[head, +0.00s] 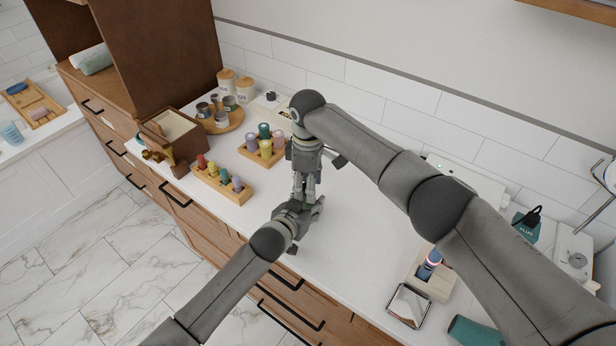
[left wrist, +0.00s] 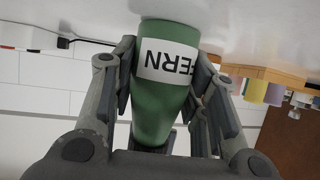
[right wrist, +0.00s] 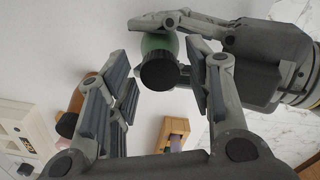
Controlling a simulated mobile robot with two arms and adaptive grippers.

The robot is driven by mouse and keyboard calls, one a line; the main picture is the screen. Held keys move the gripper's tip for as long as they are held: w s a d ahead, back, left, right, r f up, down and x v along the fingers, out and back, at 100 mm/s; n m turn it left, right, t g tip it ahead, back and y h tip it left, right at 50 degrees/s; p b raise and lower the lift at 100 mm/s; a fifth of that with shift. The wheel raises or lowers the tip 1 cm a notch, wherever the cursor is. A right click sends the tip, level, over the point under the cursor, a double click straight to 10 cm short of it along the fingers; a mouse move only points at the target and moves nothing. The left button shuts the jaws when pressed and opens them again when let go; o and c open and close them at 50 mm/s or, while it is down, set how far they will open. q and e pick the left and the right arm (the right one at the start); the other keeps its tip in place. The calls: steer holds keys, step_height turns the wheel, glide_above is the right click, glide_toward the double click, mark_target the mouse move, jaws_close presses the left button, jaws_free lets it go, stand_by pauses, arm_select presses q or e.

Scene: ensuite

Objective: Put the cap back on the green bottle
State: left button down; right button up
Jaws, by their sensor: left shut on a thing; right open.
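The green bottle (left wrist: 160,110) has a white label with "FERN" lettering in the left wrist view. My left gripper (left wrist: 163,85) is shut on its body from both sides. In the right wrist view the bottle (right wrist: 160,43) shows behind the round black cap (right wrist: 158,72), which is at its top end. I cannot tell how firmly the cap is seated. My right gripper (right wrist: 162,85) is open, its fingers spread on either side of the cap and apart from it. In the head view my right gripper (head: 306,198) is directly above my left gripper (head: 316,212); they mostly hide the bottle and cap.
Two wooden racks of coloured bottles (head: 222,184) (head: 264,152) stand left of the grippers. A wooden box (head: 172,138) and a round tray (head: 222,124) are behind them. A wooden holder (head: 430,278), mirror-like tray (head: 408,305) and green cylinder (head: 472,332) are at the right. The counter's middle is clear.

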steer(key=shift+c, duration=0.5)
jaws_close()
steer(key=m, duration=0.4)
steer(key=shift+m, duration=0.4)
steer(key=shift+o, duration=0.7)
jaws_free()
steer(key=shift+r, duration=0.1)
steer(key=shift+r, duration=2.15)
steer(key=shift+c, duration=0.2)
